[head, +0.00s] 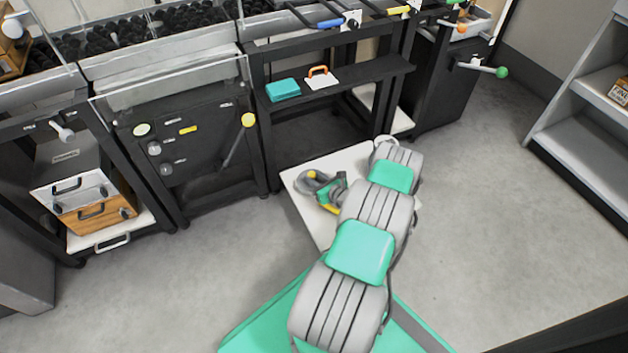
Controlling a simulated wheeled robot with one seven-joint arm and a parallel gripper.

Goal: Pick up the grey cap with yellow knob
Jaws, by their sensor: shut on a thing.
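My gripper (322,187) is at the end of my folded arm, near the middle of the picture. It is small here and partly hidden by its own parts. It is shut on a rounded grey thing with a small yellow knob, which looks like the grey cap with yellow knob (311,175). The cap shows at the gripper's left side, above a pale flat surface (297,184). The exact contact between the fingers and the cap is too small to make out.
A dark shelf (385,72) behind holds a teal box (283,89) and a white item with an orange handle (318,78). A dark cabinet (200,150) with a yellow-knobbed lever (248,120) stands left. White and wooden drawers (97,213) are further left. Floor at right is clear.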

